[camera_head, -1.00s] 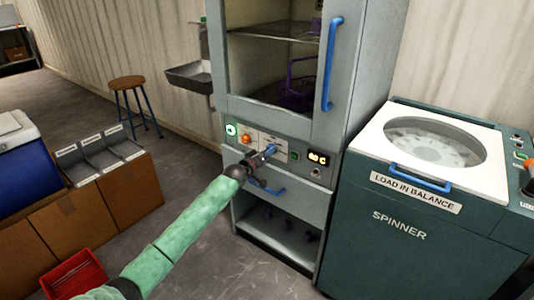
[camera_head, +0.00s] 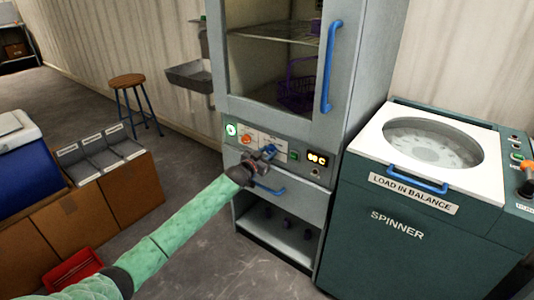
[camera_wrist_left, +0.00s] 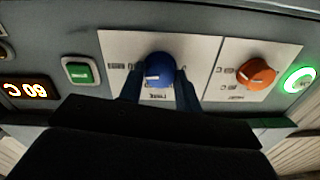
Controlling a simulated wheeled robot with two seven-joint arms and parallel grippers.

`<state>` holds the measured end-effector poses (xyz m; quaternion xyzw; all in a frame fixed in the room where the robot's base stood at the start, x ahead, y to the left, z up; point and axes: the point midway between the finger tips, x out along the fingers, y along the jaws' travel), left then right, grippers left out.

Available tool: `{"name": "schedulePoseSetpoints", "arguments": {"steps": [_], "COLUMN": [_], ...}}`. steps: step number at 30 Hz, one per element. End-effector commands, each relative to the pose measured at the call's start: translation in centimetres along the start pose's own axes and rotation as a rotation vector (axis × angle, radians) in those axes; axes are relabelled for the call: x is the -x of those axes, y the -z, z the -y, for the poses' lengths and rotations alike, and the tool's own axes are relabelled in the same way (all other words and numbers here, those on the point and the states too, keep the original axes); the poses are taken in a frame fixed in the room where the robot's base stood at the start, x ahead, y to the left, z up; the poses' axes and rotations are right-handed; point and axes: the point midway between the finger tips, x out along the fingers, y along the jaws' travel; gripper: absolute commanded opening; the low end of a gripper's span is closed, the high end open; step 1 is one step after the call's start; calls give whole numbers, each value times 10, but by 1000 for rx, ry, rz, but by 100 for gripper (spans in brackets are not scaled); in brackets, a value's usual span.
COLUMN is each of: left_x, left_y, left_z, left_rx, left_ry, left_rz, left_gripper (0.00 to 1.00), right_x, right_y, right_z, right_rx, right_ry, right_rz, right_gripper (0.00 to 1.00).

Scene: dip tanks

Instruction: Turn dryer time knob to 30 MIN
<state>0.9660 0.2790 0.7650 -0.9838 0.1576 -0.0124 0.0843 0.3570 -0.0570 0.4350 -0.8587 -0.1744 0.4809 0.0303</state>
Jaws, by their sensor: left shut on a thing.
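The dryer is the tall grey cabinet (camera_head: 338,160) with a control panel below its glass door. A blue knob sits on a white label plate there and shows best in the left wrist view (camera_wrist_left: 160,70). Its white pointer line points left in that upside-down view; the label print is too small to read. My left gripper (camera_head: 268,153) is at this panel, its two fingers on either side of the blue knob in the wrist view (camera_wrist_left: 158,92), shut on it. In the head view the gripper partly hides the knob. My right gripper is not in view.
An orange knob (camera_wrist_left: 256,76), a green button (camera_wrist_left: 80,70), a lit green ring (camera_wrist_left: 299,79) and a 60 C display (camera_wrist_left: 27,89) are close by. A blue drawer handle (camera_head: 270,190) lies just below the gripper. The spinner (camera_head: 430,220) stands to the right.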

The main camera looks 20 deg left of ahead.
Motion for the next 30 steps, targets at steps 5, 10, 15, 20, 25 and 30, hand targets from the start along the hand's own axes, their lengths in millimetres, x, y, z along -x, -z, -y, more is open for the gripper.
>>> {"name": "schedulePoseSetpoints", "arguments": {"steps": [5,10,15,20,25,30], "left_x": [1,1,1,1,1,0], "left_y": [-4,-4,-4,-4,-4,-3], "left_z": [-2,-2,-2,-2,-2,-1], "left_rx": [-66,-97,-107,-107,-106,-106], "left_ry": [-1,-1,-1,-1,-1,0], "left_rz": [3,3,3,3,2,0], "left_gripper": [11,11,11,11,43,55], "right_x": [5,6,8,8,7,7], "right_y": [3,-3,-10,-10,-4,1], "right_z": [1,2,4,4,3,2], "right_rx": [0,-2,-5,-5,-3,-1], "right_ry": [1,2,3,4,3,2], "right_rz": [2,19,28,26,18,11], "right_gripper": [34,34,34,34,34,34]}}
